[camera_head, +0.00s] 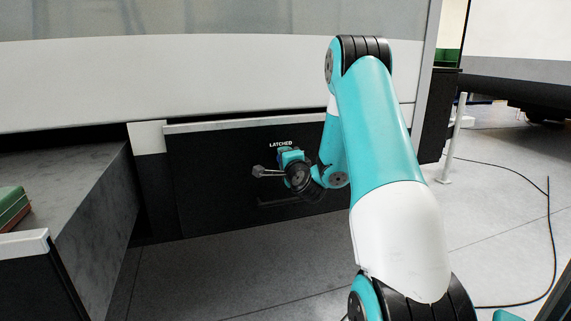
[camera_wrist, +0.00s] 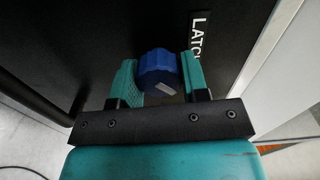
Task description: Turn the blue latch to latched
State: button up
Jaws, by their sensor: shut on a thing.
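The blue latch (camera_wrist: 157,70) is a faceted knob on a black panel (camera_head: 220,190). In the wrist view it sits between the two teal fingers of my gripper (camera_wrist: 160,68), which is shut on it. A pale mark shows on the knob's near side. The white LATCHED label (camera_head: 280,144) is on the panel just above my gripper in the head view. It also shows, partly cut off, beside the right finger in the wrist view. In the head view my gripper (camera_head: 291,156) reaches the panel and hides the latch, so its turn angle cannot be told there.
The black panel hangs below a white caravan wall (camera_head: 180,75). A grey block (camera_head: 75,185) stands to the left, with a green item (camera_head: 12,206) at the edge. A white post (camera_head: 454,140) and a dark cable (camera_head: 549,220) are on the right. The floor below the panel is clear.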

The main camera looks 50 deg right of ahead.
jog(key=n+b, duration=0.3)
jog(key=n, duration=0.2)
jog(key=shift+w+a+f+n, duration=0.1)
jog(key=shift+n, duration=0.2)
jog(key=shift+n+b, duration=1.4)
jog(key=shift+n, duration=0.4)
jog(key=o, duration=0.9)
jog(key=b+v, duration=1.4)
jog(key=v, duration=0.3)
jog(key=shift+s, duration=0.25)
